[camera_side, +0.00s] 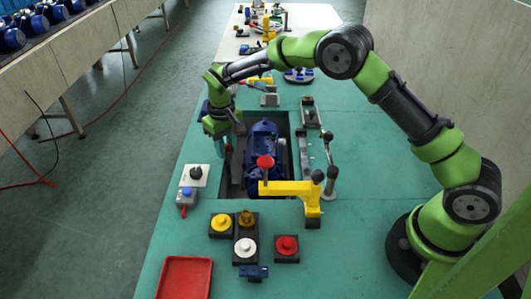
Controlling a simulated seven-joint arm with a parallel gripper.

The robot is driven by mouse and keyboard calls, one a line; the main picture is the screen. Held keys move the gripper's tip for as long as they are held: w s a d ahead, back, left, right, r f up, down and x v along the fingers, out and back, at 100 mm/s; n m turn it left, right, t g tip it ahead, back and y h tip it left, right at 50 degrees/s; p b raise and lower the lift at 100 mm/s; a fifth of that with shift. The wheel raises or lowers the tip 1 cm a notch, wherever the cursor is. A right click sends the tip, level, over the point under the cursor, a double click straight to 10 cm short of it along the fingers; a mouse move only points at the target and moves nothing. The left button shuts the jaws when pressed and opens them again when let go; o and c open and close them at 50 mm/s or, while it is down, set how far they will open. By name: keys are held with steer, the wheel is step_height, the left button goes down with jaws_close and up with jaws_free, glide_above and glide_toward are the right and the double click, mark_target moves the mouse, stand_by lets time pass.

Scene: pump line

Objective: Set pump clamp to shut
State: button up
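The blue pump (262,150) sits in a dark rectangular recess in the green bench top. A yellow clamp (308,190) stands at the recess's near right corner; its arm reaches left to a red pad (265,162) at the pump's near end. I cannot tell whether the pad touches the pump. Grey, black-topped handle parts (330,180) rise beside the yellow body. My gripper (217,138) points down at the recess's left edge, left of the pump and away from the yellow clamp. Its fingertips are too small and partly hidden to show whether it is open or shut.
Yellow (221,223), white (245,247) and red (287,245) knobs sit on dark blocks in front. A red tray (185,278) lies at the front left. A switch plate (195,176) is left of the recess. More fixtures stand farther back. The bench right of the clamp is clear.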

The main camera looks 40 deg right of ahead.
jaws_close()
steer(key=shift+s+d, duration=1.25)
steer(key=shift+d, duration=0.05)
steer(key=o, duration=0.5)
jaws_free()
